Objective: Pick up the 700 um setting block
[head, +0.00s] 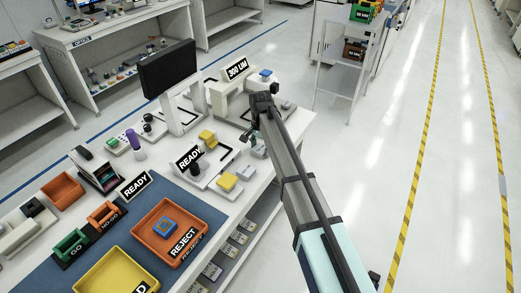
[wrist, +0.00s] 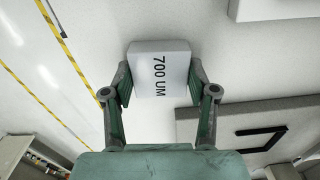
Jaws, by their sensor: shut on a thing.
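The 700 um setting block (wrist: 158,68) is a pale grey-white block with "700 UM" in black on its face. In the wrist view it sits between the two green-padded fingers of my gripper (wrist: 158,88), which is shut on it from both sides. In the head view my gripper (head: 248,136) is over the right part of the white bench (head: 285,133), beside the "300 UM" machine. The block is hard to make out there, and I cannot tell whether it touches the bench.
The machine with the "300 UM" sign (head: 237,70) stands just behind my gripper. A black monitor (head: 167,68) stands to its left. An orange "REJECT" tray (head: 160,248) is at the front. Open floor lies right.

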